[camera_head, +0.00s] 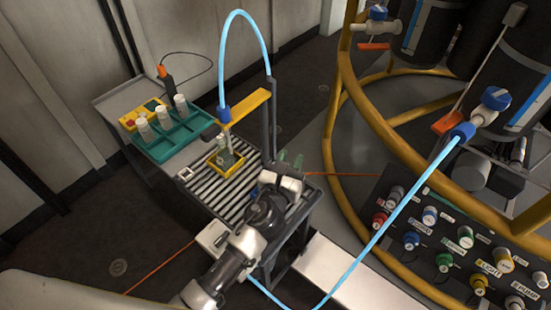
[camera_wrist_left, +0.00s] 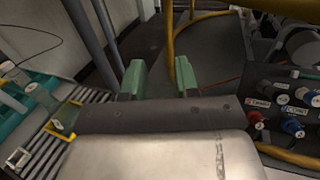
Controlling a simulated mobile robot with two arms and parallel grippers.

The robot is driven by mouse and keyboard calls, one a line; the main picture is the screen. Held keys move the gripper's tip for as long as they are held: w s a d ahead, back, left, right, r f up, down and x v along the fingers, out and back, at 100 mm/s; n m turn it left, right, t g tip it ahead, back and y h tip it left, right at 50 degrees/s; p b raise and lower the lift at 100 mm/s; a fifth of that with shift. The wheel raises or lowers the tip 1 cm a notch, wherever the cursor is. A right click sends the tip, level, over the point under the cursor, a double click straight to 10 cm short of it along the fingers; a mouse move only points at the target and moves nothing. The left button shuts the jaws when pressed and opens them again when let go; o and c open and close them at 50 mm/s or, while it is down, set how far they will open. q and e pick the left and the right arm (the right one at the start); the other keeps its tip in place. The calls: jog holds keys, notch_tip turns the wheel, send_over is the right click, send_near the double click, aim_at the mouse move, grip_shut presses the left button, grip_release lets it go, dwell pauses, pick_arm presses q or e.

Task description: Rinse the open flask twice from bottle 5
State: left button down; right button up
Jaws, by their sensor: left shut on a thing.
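A small glass flask (camera_head: 225,158) stands in a yellow holder on the slatted bench top; it also shows at the left of the left wrist view (camera_wrist_left: 66,116). A blue-collared hose nozzle (camera_head: 224,114) hangs just above it. Large dark bottles with blue labels (camera_head: 525,58) stand at upper right; I cannot read which is bottle 5. My left gripper (camera_head: 291,160) is right of the flask, at the bench's right side, apart from it. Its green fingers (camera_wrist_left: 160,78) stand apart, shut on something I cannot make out. My right gripper is not in view.
A teal rack (camera_head: 178,138) with white-capped vials stands at the bench's back left. A yellow bar (camera_head: 243,106) and grey post (camera_head: 271,115) rise beside the flask. A knob panel (camera_head: 445,240) and yellow rails (camera_head: 390,130) are at right. Blue tubing (camera_head: 383,228) crosses the front.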

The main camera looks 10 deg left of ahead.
pick_arm(q)
jog(key=s+d+r+p, duration=0.2)
jog(key=d+r+p, duration=0.4)
jog(key=r, duration=0.3)
jog(key=shift+s+d, duration=0.15)
jog(key=shift+s, duration=0.2)
dwell(0.4)
jog(key=shift+r+p, duration=0.2)
jog(key=shift+p, duration=0.1)
notch_tip(320, 180, up, 5)
jog(key=p, duration=0.5)
jog(key=shift+f, duration=0.1)
dwell(0.4)
